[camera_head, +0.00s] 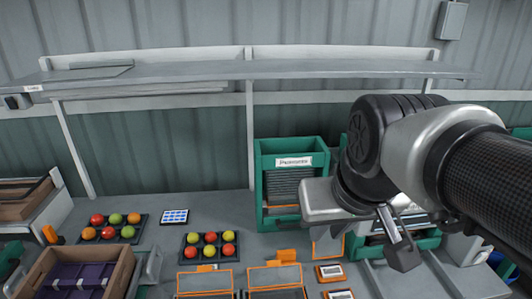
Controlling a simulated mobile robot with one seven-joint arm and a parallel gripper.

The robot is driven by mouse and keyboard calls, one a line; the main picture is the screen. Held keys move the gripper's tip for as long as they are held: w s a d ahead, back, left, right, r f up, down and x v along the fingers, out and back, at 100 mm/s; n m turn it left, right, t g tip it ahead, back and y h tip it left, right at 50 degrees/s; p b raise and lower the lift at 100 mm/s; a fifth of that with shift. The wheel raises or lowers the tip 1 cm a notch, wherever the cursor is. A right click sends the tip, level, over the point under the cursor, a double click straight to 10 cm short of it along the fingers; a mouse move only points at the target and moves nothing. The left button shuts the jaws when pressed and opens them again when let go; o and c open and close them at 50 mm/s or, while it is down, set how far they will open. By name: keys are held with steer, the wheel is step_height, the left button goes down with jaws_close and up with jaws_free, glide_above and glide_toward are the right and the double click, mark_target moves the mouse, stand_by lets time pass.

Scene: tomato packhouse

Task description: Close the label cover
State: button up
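Two orange-framed clear covers stand raised at the bottom of the view, a left one (205,281) and a right one (274,277). A third orange-framed panel (328,244) stands tilted farther right, partly behind my wrist. I cannot tell which of them is the label cover. Small orange-edged label plates lie to their right, an upper one (330,272) and a lower one (339,294). My gripper (402,250) hangs above the bench at right, apart from the covers. Its fingers are seen edge-on, so their opening is unclear, and I see nothing held.
A green rack with a label (292,145) stands behind. Trays of tomatoes (184,258) (86,241), a blue-and-white card (174,217) and a brown crate (113,277) occupy the left and middle. A shelf (200,76) spans above. Bare bench shows between the trays and rack.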

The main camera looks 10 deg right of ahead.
steer(key=shift+g, duration=0.4)
steer(key=w, duration=0.4)
steer(key=w+d+r, duration=0.1)
steer(key=w, duration=0.3)
steer(key=w+d+b, duration=0.1)
steer(key=w, duration=0.3)
steer(key=shift+r, duration=0.25)
jaws_close()
steer(key=w+d+f+g+b, duration=0.1)
steer(key=w+d+f, duration=0.25)
steer(key=w, duration=0.55)
steer(key=w+d+f, duration=0.3)
steer(key=w+f, duration=0.2)
steer(key=w, duration=0.5)
steer(key=w+d+f, duration=0.4)
steer(key=w+f, duration=0.2)
steer(key=f, duration=0.1)
step_height(320, 180, down, 9)
steer(key=s, duration=0.1)
steer(key=shift+a+f, duration=0.15)
steer(key=shift+a, duration=0.05)
